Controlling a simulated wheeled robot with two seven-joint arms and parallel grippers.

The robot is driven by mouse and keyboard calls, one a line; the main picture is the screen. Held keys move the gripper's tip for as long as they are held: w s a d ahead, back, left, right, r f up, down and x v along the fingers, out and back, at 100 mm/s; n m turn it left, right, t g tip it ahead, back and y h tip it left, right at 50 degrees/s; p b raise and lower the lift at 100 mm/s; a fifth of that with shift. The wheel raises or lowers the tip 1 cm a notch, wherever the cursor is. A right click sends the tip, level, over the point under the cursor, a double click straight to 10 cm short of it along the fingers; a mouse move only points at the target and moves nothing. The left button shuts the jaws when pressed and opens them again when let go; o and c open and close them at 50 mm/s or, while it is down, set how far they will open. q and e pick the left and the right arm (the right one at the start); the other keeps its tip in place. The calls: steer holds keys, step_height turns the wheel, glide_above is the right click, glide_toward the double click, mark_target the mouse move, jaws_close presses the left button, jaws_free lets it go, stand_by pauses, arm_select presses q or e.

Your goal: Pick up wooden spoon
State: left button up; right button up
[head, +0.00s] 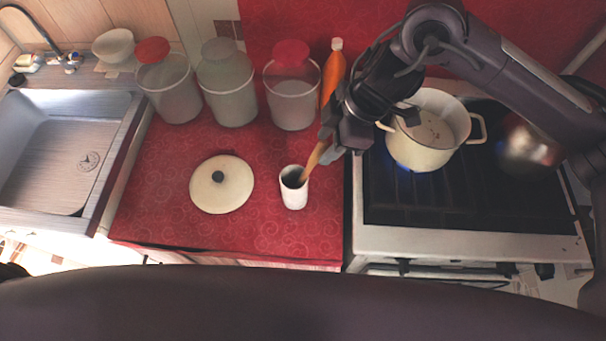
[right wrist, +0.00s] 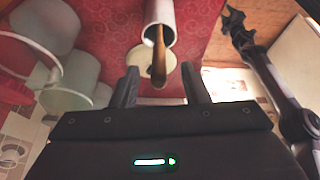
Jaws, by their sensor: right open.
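The wooden spoon (head: 314,158) leans in a white cup (head: 294,190) on the red counter, its handle slanting up and to the right. My right gripper (head: 331,152) is at the upper end of the handle in the head view. In the right wrist view the spoon (right wrist: 159,58) stands out of the cup (right wrist: 160,14), and its end lies between the open fingers of my right gripper (right wrist: 160,88). I cannot tell whether a finger touches it. The spoon's lower end is hidden inside the cup.
A cream pot (head: 425,148) stands on the lit stove (head: 440,215) at right. A pot lid (head: 222,186) lies left of the cup. Several jars, including a red-lidded one (head: 291,95), and an orange bottle (head: 333,72) stand behind. A sink (head: 60,145) is at left.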

mark_target(317, 155)
steer(key=shift+a+f, duration=0.2)
steer(key=shift+f, duration=0.25)
steer(key=p+x, duration=0.1)
steer(key=x, duration=0.2)
steer(key=shift+w+f+p, duration=0.1)
steer(key=shift+f+p, duration=0.25)
steer(key=shift+p, duration=0.05)
steer(key=shift+a+f, duration=0.25)
steer(key=shift+f, duration=0.2)
jaws_close()
